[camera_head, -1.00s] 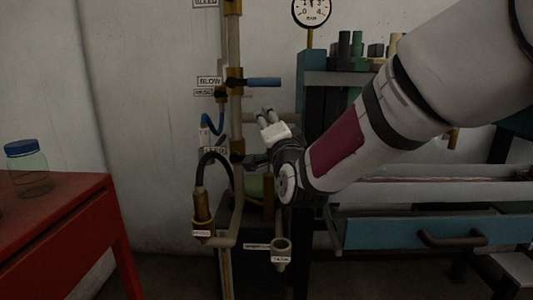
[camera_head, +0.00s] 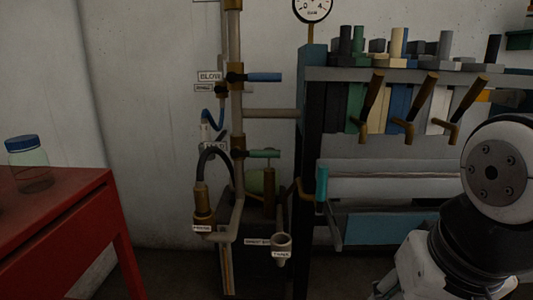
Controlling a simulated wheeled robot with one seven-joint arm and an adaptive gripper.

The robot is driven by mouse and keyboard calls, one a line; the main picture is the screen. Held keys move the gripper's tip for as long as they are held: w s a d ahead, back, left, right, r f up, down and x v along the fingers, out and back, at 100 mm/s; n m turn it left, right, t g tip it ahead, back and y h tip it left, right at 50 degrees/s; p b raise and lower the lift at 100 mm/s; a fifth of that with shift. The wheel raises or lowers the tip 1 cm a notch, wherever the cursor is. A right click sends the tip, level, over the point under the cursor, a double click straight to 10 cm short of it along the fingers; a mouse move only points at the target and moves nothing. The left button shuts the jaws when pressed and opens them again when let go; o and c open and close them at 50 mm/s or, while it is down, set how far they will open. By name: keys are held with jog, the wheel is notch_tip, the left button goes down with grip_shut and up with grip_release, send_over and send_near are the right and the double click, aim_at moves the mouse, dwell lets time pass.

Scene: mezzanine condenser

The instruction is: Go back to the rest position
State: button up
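My arm shows at the lower right, folded close to the camera, with a round white joint cap and a dark wrist below it. What seems to be part of my gripper (camera_head: 392,287) shows at the bottom edge, white and grey. The frame's edge cuts it off, so I cannot see the fingertips or whether it holds anything. It is apart from the pipe stand (camera_head: 236,120) and its valves. The blue valve handle (camera_head: 264,77) points right, and the green valve handle (camera_head: 265,153) below it also points right.
A red table (camera_head: 60,215) with a blue-lidded jar (camera_head: 28,165) stands at the left. A rack (camera_head: 400,74) with several coloured blocks and brown-gold levers stands at the right. A gauge (camera_head: 313,8) is above.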

jog(key=s+d+f+n+g, duration=0.1)
jog(key=s+d+g, duration=0.15)
jog(key=s, duration=0.95)
notch_tip(320, 180, up, 36)
jog(key=t+p, duration=0.3)
jog(key=p, duration=3.2)
jog(key=shift+w+a+r+n, duration=0.2)
jog(key=shift+w+r+n, duration=0.05)
jog(key=shift+w+n, duration=0.05)
